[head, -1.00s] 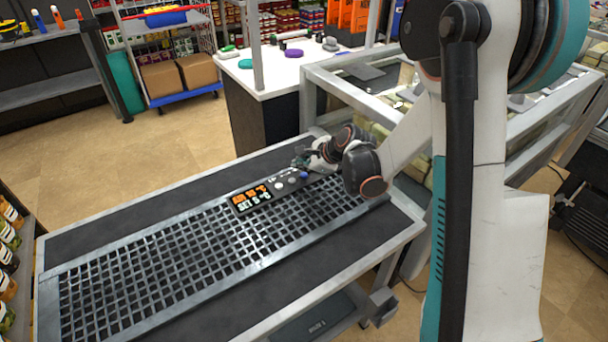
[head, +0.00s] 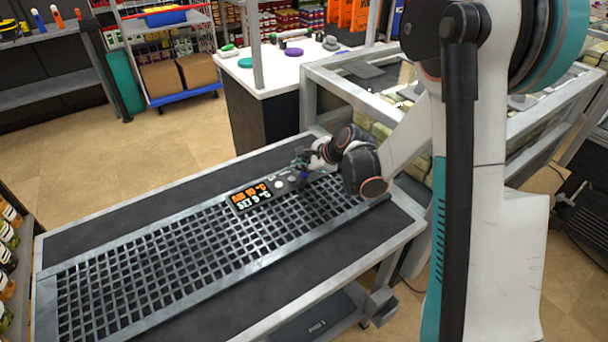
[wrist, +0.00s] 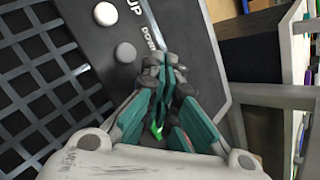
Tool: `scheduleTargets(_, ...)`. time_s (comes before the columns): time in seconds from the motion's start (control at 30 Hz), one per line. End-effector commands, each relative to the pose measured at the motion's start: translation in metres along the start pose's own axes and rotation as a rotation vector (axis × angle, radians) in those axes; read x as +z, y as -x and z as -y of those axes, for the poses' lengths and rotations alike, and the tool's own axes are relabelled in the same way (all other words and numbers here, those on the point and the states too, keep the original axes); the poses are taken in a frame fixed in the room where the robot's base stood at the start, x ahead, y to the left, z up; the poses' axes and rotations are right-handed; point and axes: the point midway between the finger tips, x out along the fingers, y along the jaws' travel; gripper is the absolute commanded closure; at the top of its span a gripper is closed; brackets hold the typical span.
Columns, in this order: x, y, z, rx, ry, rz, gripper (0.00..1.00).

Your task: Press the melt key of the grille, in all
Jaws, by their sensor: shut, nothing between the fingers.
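The grille (head: 190,245) is a long metal grid set in a dark-topped table. Its dark control panel (head: 233,201) carries an orange and white lit display and round keys. A small blue key (head: 304,176) shows at the panel's right end in the head view. My gripper (wrist: 165,70) is shut and empty, low over that end of the panel; it also shows in the head view (head: 298,165). It hides the panel beneath its fingertips; contact cannot be told.
A glass-sided case (head: 350,95) stands behind the table on the right. A white-topped counter (head: 275,78) with small items is farther back. The grille's left part is clear of objects.

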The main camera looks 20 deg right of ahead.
Motion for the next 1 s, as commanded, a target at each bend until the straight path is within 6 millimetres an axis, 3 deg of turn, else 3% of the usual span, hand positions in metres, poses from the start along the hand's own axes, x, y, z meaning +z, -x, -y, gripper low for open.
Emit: scheduleTargets(1.0, -0.0037, -0.0051, -0.0037, 0.000, 0.000, 0.000, 1.00)
